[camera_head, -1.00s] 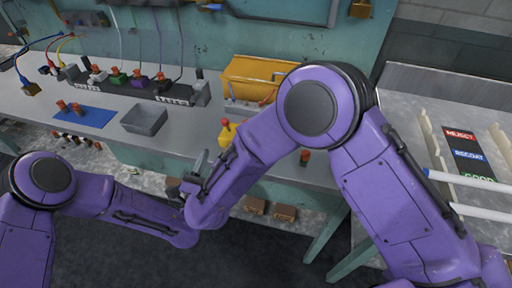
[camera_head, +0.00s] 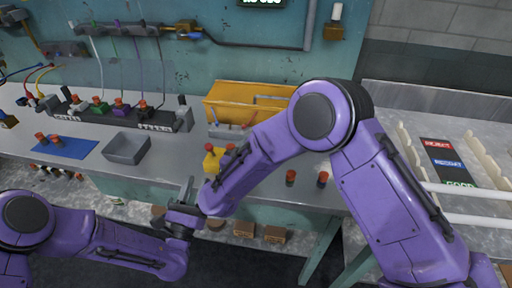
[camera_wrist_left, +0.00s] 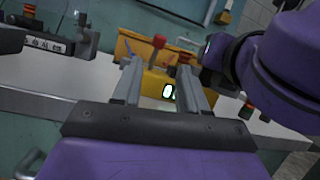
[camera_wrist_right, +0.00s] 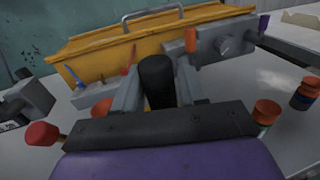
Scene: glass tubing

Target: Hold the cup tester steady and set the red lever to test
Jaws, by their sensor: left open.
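The cup tester is a yellow box (camera_head: 212,162) near the front edge of the bench. Its lit display (camera_wrist_left: 168,91) faces my left gripper. The red lever's ball knob (camera_wrist_left: 159,41) stands above the box; a red knob (camera_wrist_right: 40,134) also shows at the left of the right wrist view. My left gripper (camera_wrist_left: 160,75) is open, with the tester framed beyond its parted fingers; contact cannot be told. In the right wrist view, a black cylinder (camera_wrist_right: 157,80) fills the gap between my right gripper's fingers (camera_wrist_right: 156,85); whether they grip it is unclear.
A yellow bin (camera_head: 225,92) stands behind the tester. Orange-topped cups (camera_head: 291,177) stand on the bench to its right. A grey tray (camera_head: 126,148) and a blue mat (camera_head: 66,149) lie to the left. A labelled sorting board (camera_head: 447,160) is at the right.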

